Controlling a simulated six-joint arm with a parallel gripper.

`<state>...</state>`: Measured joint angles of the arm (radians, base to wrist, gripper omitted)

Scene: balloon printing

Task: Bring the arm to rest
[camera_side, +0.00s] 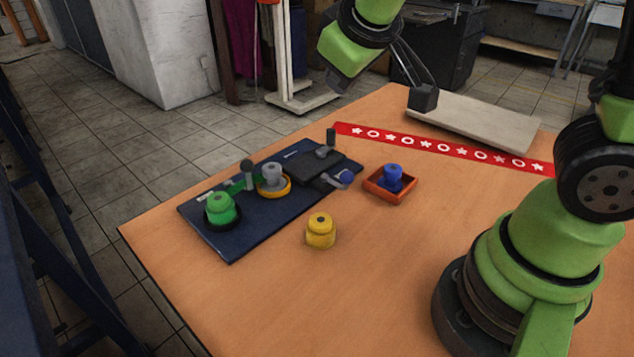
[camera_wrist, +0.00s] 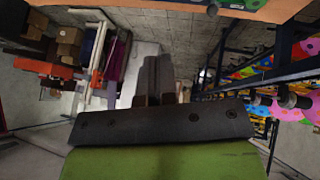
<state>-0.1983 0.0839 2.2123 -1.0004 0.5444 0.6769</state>
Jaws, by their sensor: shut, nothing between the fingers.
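In the wrist view my gripper (camera_wrist: 155,72) also shows as closed dark fingers, pointing away from the table at the room.
A dark blue board (camera_side: 240,245) carries a green piece (camera_side: 220,208), a grey piece (camera_side: 271,178) and a dark press (camera_side: 300,167). A yellow piece (camera_side: 320,231) stands on the table. A blue piece (camera_side: 391,177) sits in an orange tray (camera_side: 375,192). A red strip (camera_side: 440,147) and beige board (camera_side: 480,122) lie behind.

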